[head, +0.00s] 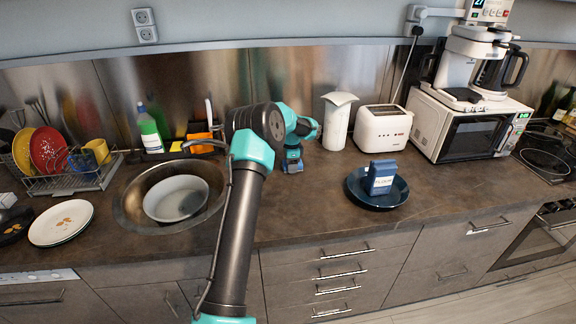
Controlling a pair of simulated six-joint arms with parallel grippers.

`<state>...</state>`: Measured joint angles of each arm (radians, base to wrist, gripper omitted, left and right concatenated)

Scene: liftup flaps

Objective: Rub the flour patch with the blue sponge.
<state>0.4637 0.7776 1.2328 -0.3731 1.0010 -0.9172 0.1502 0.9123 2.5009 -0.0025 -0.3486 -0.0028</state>
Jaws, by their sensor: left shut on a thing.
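My left arm reaches up from the bottom, and its gripper (293,155) points down over the counter behind the sink's right side. It is shut on the blue sponge (293,167), which is low at the counter top; whether it touches the surface is hard to tell. I cannot make out a flour patch; it may be hidden under the sponge or behind my arm. A blue flour box (380,177) stands on a dark blue plate (359,197) to the right. My right gripper is not in view.
A white pitcher (337,122) and a white toaster (383,128) stand behind and right of the gripper. The sink (127,205) with a bowl (176,198) is left of my arm. A microwave (464,128) is at right. The counter between sponge and plate is clear.

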